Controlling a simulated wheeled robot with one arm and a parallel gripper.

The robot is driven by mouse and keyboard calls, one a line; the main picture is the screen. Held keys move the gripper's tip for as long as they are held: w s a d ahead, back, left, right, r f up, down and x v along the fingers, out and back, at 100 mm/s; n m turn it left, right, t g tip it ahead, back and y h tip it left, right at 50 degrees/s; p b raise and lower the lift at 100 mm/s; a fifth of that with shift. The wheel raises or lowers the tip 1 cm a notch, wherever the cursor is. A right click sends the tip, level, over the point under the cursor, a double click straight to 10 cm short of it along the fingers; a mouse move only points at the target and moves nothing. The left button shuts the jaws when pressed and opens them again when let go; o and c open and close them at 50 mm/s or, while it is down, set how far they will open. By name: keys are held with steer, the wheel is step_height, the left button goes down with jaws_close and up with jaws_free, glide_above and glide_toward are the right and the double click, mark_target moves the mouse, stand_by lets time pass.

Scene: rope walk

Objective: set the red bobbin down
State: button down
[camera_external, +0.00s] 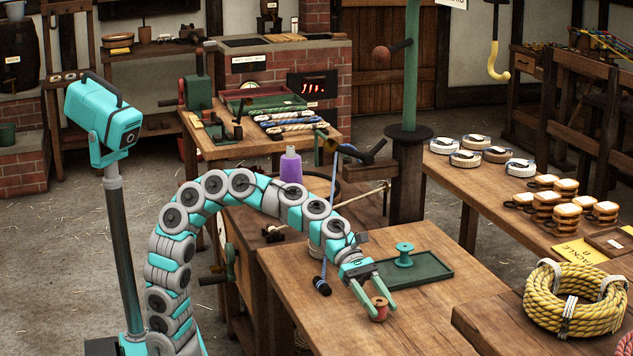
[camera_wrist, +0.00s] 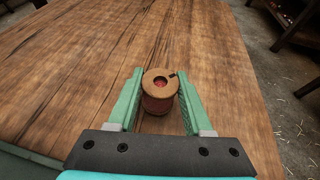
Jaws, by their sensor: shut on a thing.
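The red bobbin (camera_external: 379,309) has wooden ends and red thread. It is upright between the fingers of my gripper (camera_external: 374,301), at or just above the wooden table (camera_external: 330,325); I cannot tell whether it touches the top. In the wrist view the bobbin (camera_wrist: 160,92) shows its round wooden top, with the green fingers of my gripper (camera_wrist: 160,97) closed on its left and right sides. Its lower end is mostly hidden from the wrist camera.
A dark green tray (camera_external: 432,271) holding a green bobbin (camera_external: 404,255) lies on the same table, behind my gripper. A yellow rope coil (camera_external: 575,300) sits on a surface at the right. The table around and in front of the red bobbin is bare.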

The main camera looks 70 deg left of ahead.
steer(key=shift+f, duration=0.1)
steer(key=shift+c, duration=1.6)
jaws_free()
steer(key=shift+a+r, duration=0.15)
steer(key=shift+r, duration=0.05)
steer(key=v, duration=1.1)
steer(key=shift+a+r, duration=0.15)
steer(key=shift+a, duration=0.15)
